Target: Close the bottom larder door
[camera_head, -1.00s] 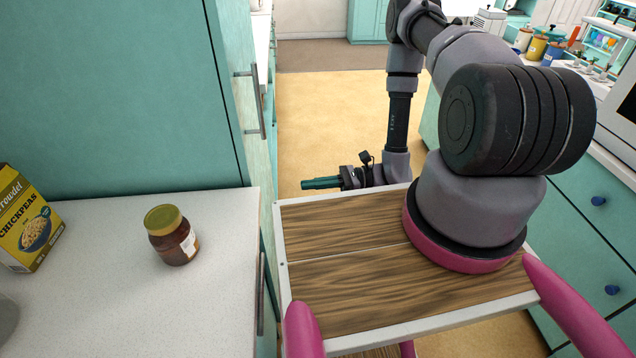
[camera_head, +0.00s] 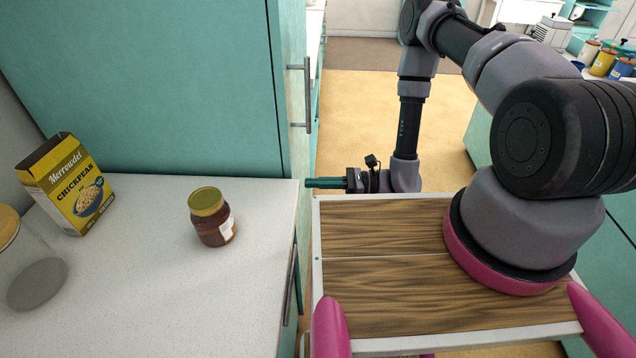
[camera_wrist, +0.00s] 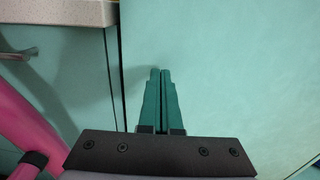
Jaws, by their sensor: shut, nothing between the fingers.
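The larder (camera_head: 150,90) is a tall teal cabinet at the upper left of the head view, with a vertical metal handle (camera_head: 307,95) on its front. A smooth teal panel (camera_wrist: 240,60), likely the bottom larder door, fills the middle and right of the wrist view. Most of the lower larder front is hidden in the head view. My gripper (camera_head: 308,183) is shut and empty, pointing left close to the larder front, below the handle. In the wrist view its green fingertips (camera_wrist: 161,72) lie together against the teal panel; I cannot tell whether they touch it.
A pale worktop (camera_head: 150,290) on the left holds a chickpeas box (camera_head: 75,190), a brown jar (camera_head: 212,218) and a clear jar (camera_head: 35,275). A cabinet handle (camera_head: 290,285) is below its edge. Open yellow floor (camera_head: 350,120) lies beyond my arm.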

